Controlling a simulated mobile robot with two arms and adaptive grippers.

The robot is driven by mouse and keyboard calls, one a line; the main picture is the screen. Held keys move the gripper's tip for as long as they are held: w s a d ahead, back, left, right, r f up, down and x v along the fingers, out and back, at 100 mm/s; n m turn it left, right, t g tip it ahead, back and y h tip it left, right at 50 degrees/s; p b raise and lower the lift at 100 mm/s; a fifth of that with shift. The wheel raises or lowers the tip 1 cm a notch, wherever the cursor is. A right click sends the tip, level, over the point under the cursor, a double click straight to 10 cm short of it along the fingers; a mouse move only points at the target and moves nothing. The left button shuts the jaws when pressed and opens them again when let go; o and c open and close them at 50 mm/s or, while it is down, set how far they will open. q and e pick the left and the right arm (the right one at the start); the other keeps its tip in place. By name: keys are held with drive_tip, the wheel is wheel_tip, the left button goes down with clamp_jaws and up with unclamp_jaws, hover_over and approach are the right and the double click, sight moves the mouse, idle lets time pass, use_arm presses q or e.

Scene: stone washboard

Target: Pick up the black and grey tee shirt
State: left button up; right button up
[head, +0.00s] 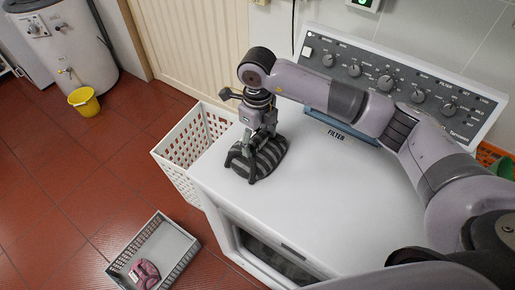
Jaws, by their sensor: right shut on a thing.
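The black and grey striped tee shirt (267,158) lies bunched on the left part of the white washing machine's top (330,200). My right gripper (245,165) points down over it, with its fingers shut on the shirt at its left side. The gripper and wrist hide part of the cloth. The shirt appears to be at the level of the machine top; I cannot tell whether it is lifted. My left gripper is not in view.
A white perforated basket (178,150) stands against the machine's left side. A grey crate (183,247) on the red tiled floor holds a pink cloth (143,273). The control panel (400,85) rises at the back. A yellow bucket (84,102) stands far left. The machine's middle top is clear.

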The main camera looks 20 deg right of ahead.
drive_tip(key=c, duration=0.5)
drive_tip(key=shift+r, duration=0.1)
